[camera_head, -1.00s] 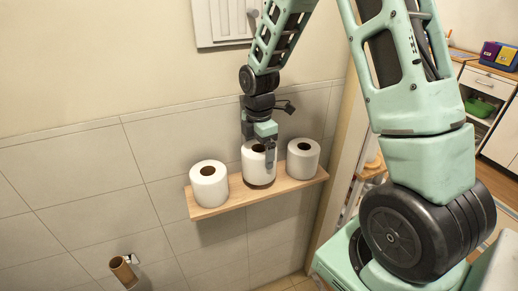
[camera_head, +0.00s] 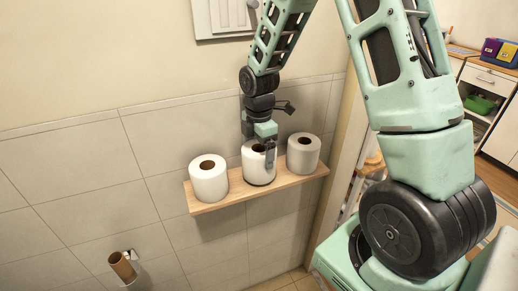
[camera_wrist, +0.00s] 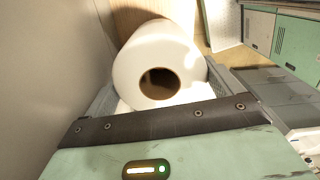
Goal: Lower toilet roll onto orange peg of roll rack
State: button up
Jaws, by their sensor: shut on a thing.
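The roll rack is a pale wooden board (camera_head: 235,193) on the tiled wall in the head view. My gripper (camera_head: 264,150) is shut on the middle white toilet roll (camera_head: 252,170), reaching it from above with a finger down its near side. The roll is upright over the middle of the board. Its base is at or just above the board; I cannot tell if it touches. No orange peg shows in either view. The held toilet roll also fills the upper middle of the wrist view (camera_wrist: 140,50), its dark core hole facing the camera.
One white roll (camera_head: 208,184) stands on the board to the left and another (camera_head: 303,158) to the right, close beside the held roll. An empty cardboard tube (camera_head: 122,268) is on a wall holder below left. A white panel (camera_head: 222,18) is on the wall above.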

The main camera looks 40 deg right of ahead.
jog(key=shift+f, duration=0.1)
jog(key=shift+f+b, duration=0.3)
jog(key=shift+f, duration=0.3)
jog(key=o, duration=0.7)
jog(key=shift+r+p, duration=3.25)
jog(key=shift+r, duration=0.3)
